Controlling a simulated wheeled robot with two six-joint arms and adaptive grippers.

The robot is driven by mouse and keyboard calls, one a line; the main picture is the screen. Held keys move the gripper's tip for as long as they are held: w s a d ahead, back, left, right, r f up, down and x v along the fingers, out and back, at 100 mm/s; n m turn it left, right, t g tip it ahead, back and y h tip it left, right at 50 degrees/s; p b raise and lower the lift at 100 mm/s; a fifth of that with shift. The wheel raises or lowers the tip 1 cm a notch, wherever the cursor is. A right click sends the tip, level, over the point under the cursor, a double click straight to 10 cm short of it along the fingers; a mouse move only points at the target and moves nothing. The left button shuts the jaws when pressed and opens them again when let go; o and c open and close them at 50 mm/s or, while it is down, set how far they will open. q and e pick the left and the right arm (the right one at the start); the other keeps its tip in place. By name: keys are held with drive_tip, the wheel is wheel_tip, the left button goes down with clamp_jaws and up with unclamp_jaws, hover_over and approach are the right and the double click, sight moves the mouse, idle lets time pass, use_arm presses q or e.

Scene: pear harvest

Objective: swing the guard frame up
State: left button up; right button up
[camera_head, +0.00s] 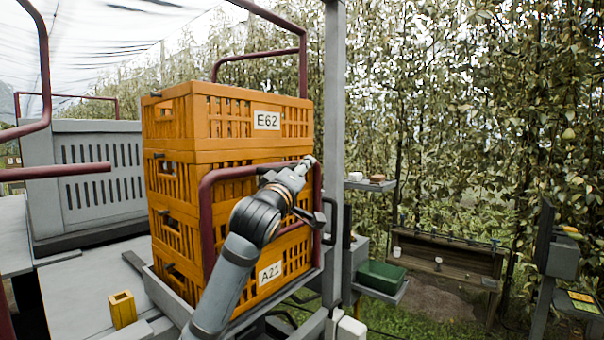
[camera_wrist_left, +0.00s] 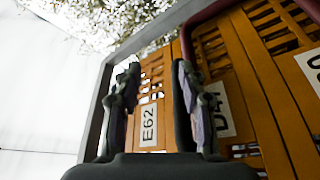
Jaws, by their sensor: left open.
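The guard frame (camera_head: 207,222) is a dark red bent tube. It stands in front of the lower orange crates, its top bar running across about mid-stack. My left arm reaches up across the frame in the head view, with my left gripper (camera_head: 308,162) at the frame's upper right corner. In the left wrist view my left gripper (camera_wrist_left: 160,95) is open, with nothing visibly held between its fingers. The dark red tube (camera_wrist_left: 196,28) shows there beside the right finger; whether they touch I cannot tell. My right gripper is not in view.
The orange crate stack (camera_head: 215,115) carries labels E62 and A21. A grey post (camera_head: 334,120) rises just right of my left gripper. A grey slatted box (camera_head: 95,170) stands left. A green bin (camera_head: 382,277) and a wooden trough (camera_head: 440,255) are at right.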

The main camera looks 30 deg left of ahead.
use_arm(q)
drive_tip(key=v, duration=0.7)
drive_tip(key=shift+s, duration=0.2)
drive_tip(key=shift+f, duration=0.1)
idle(0.3)
